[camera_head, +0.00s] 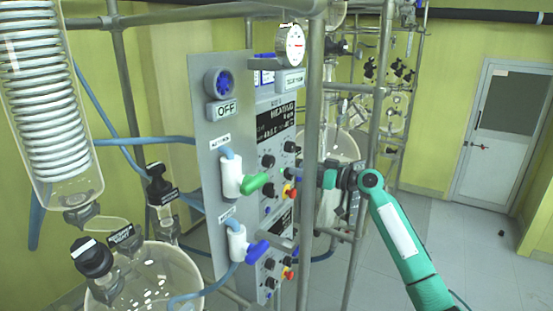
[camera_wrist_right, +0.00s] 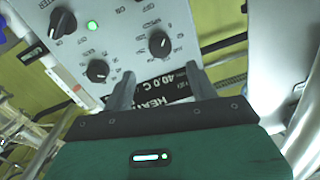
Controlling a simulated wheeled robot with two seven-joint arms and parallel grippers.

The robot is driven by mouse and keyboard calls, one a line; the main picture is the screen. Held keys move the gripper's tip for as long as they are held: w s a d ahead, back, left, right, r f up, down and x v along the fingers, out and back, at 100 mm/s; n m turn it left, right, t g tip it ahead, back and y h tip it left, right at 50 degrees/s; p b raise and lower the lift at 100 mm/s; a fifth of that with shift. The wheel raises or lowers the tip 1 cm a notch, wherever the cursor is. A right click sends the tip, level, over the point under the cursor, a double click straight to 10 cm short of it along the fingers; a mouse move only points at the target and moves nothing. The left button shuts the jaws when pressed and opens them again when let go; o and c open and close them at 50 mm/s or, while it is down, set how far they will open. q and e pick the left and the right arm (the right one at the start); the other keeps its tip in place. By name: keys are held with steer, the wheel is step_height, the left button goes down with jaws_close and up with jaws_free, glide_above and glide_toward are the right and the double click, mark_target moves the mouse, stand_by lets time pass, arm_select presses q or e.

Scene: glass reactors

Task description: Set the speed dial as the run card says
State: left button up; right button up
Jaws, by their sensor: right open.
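The control panel (camera_head: 275,150) with black dials and dark displays stands at centre in the head view. In the right wrist view its grey face shows upside down. A black dial (camera_wrist_right: 160,43) there has lettering that looks like "SPEED" beside it. My right gripper (camera_wrist_right: 160,88) is open and empty. Its fingers point at the panel near the "HEATING" display (camera_wrist_right: 165,85), with the dial just beyond the fingertips, not between them. In the head view the right gripper (camera_head: 306,171) is at the panel's right side, partly behind a pole. A white card (camera_head: 292,81) is above the panel; its text is too small to read.
Other black dials (camera_wrist_right: 97,71) sit near the fingers, and a red knob (camera_head: 290,191) is on the panel. A grey pole (camera_head: 314,120) stands close to the gripper. Green (camera_head: 254,183) and blue (camera_head: 258,250) valve handles stick out left of it.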

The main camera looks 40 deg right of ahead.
mark_target(273, 162)
steer(key=p+x, duration=0.1)
steer(key=x, duration=0.2)
steer(key=p+x, duration=0.2)
steer(key=x, duration=0.2)
steer(key=shift+w+r+p, duration=0.2)
steer(key=shift+w+p, duration=0.1)
steer(key=shift+w, duration=0.05)
steer(key=shift+w+a+f, duration=0.2)
steer(key=shift+w+a, duration=0.15)
steer(key=shift+w, duration=0.3)
steer(key=shift+c, duration=0.2)
steer(key=c, duration=0.9)
